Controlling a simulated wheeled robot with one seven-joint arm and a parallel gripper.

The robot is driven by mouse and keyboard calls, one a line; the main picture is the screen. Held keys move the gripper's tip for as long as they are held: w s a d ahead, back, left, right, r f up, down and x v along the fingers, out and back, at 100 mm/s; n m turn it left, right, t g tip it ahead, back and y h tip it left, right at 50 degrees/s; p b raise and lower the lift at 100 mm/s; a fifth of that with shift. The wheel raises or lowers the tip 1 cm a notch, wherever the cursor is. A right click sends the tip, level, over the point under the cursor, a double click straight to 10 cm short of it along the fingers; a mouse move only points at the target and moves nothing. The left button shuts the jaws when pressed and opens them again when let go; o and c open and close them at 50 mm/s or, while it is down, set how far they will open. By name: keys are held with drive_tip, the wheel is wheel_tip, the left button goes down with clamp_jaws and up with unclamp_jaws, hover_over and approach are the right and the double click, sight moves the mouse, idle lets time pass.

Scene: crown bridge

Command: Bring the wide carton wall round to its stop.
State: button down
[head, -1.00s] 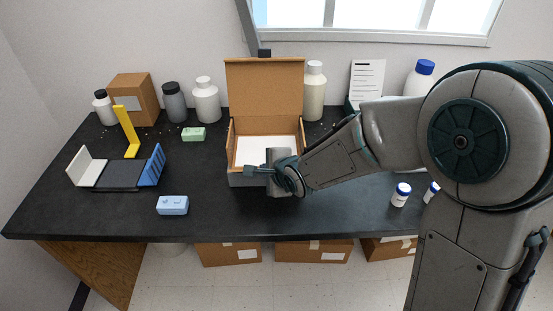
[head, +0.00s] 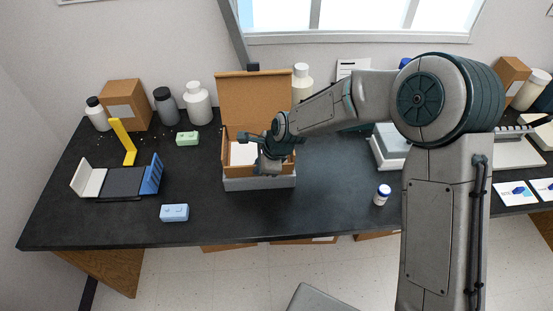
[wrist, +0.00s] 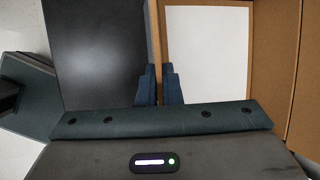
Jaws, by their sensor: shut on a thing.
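The brown carton (head: 229,157) sits open in a grey base (head: 255,184) near the middle of the black table. Its tall wide back panel (head: 255,102) stands upright, leaning slightly back. A low brown front wall shows above the grey base, partly hidden by my gripper. My gripper (head: 247,138) is over the carton's front. In the wrist view my gripper (wrist: 159,72) is shut on a carton wall (wrist: 154,28), seen edge-on as a thin brown strip. A white sheet (wrist: 205,55) lies inside the carton, right of that wall; the dark table shows left of it.
A black tray (head: 125,182) with white and blue upright sides and a yellow bracket (head: 122,140) stand left. Light blue (head: 174,213) and green (head: 187,138) blocks lie nearby. Bottles line the back. A small white bottle (head: 382,196) stands right. The table front is mostly clear.

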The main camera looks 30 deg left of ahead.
drive_tip(key=shift+w+a+r+g+h+p, duration=0.2)
drive_tip(key=shift+w+a+g+h+p, duration=0.1)
drive_tip(key=shift+g+p, duration=0.2)
drive_tip(key=shift+w+a+f+g+h+p, duration=0.1)
drive_tip(key=shift+w+a+g+h+p, duration=0.05)
drive_tip(key=shift+g+h+p, duration=0.3)
drive_tip(key=c, duration=1.6)
unclamp_jaws()
drive_tip(key=shift+w, duration=0.1)
drive_tip(key=b+v, duration=0.2)
drive_tip(key=v, duration=1.1)
drive_tip(key=shift+d+r+b, duration=0.3)
drive_tip(key=shift+w, duration=0.15)
